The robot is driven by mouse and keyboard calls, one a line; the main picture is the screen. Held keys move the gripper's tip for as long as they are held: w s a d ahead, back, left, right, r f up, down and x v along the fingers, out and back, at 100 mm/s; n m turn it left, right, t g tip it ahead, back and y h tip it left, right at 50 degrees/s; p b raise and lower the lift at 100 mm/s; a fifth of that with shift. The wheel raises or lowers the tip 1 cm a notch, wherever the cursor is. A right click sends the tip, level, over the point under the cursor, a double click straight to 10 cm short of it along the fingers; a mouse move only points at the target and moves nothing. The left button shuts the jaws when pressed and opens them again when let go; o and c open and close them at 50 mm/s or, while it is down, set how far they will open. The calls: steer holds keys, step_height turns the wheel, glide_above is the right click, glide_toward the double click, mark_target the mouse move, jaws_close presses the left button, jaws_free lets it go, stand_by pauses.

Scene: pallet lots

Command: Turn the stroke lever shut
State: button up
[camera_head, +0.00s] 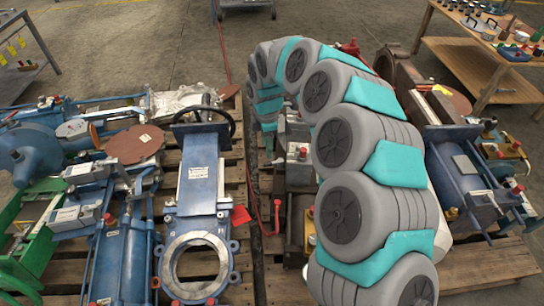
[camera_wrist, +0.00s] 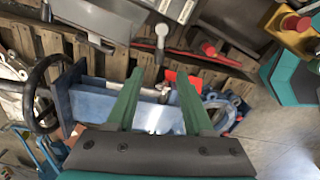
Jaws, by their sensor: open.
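My gripper (camera_wrist: 160,75) shows in the wrist view with its two green fingers apart and nothing between them. Just beyond the fingertips, a grey lever with a rounded end (camera_wrist: 162,31) stands out from grey equipment and appears apart from the fingers. A red handle (camera_wrist: 212,49) lies to its right. I cannot tell which of these is the stroke lever. Below the fingers is a blue gate valve (camera_wrist: 85,100), with a black handwheel (camera_wrist: 42,92) at left. In the head view the valve (camera_head: 198,205) lies on a pallet; my arm hides my gripper.
Blue actuators (camera_head: 122,255) and green equipment (camera_head: 35,245) crowd the left pallet. More equipment stands right of my arm, including a blue cylinder (camera_head: 465,180). A wooden workbench (camera_head: 470,60) stands back right. Open concrete floor (camera_head: 150,50) lies behind the pallets.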

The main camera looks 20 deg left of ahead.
mark_target(266, 163)
steer(key=f, duration=0.7)
steer(key=shift+w+a+f, duration=0.15)
steer(key=shift+a+f, duration=0.05)
steer(key=shift+f, duration=0.15)
steer(key=shift+c, duration=0.2)
jaws_close()
